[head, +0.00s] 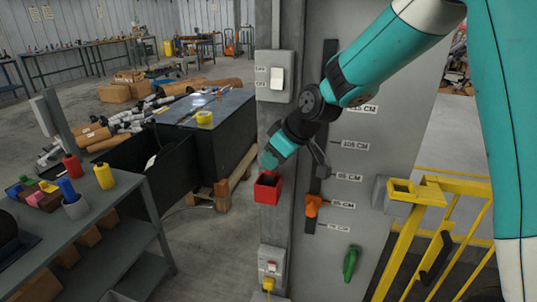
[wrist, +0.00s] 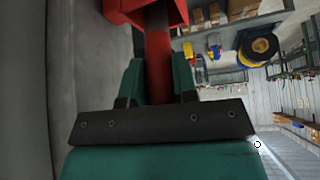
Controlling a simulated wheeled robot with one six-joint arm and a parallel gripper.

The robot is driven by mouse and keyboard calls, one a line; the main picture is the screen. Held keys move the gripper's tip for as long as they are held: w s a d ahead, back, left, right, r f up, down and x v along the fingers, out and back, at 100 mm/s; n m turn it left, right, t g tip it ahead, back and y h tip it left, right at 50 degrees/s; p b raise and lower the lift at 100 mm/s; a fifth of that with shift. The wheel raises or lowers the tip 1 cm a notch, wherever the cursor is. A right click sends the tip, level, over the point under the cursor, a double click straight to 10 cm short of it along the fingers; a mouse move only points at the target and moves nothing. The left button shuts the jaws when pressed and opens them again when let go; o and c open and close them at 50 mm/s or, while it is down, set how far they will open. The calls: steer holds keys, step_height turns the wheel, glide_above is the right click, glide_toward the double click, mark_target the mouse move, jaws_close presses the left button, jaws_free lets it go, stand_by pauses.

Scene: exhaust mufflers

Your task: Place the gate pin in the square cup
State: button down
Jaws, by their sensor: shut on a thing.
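A red square cup (head: 268,190) is fixed to the grey post, open at the top. In the wrist view a red box-shaped part, which looks like this cup (wrist: 122,10), fills the top edge. My gripper (head: 268,163) is just above the cup in the head view. In the wrist view its two teal fingers (wrist: 159,80) are shut on a red cylinder, which looks like the gate pin (wrist: 159,60). The pin's far end meets the cup's outline there; I cannot tell whether it is inside. The pin is hidden in the head view.
A switch box (head: 275,77) is on the post above, and another (head: 272,266) below. An orange slider (head: 313,205) sits on the scale panel to the right. A yellow gate (head: 463,186) with a square holder (head: 401,188) stands further right. A grey cart (head: 120,205) is left.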

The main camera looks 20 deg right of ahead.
steer(key=shift+w+a+r+g+h+p, duration=0.2)
steer(key=shift+a+r+g+p, duration=0.1)
steer(key=shift+r, duration=0.1)
steer(key=shift+w+a+r+g+h+p, duration=0.15)
steer(key=shift+a+r+g+h+p, duration=0.1)
steer(key=shift+r, duration=0.1)
steer(key=shift+w+a+f+g+h+p, duration=0.1)
steer(key=shift+w+g+h+p, duration=0.15)
steer(key=shift+g+p, duration=0.1)
steer(key=shift+s+f, duration=0.1)
steer(key=shift+f, duration=1)
steer(key=shift+f, duration=0.15)
steer(key=c, duration=0.9)
jaws_free()
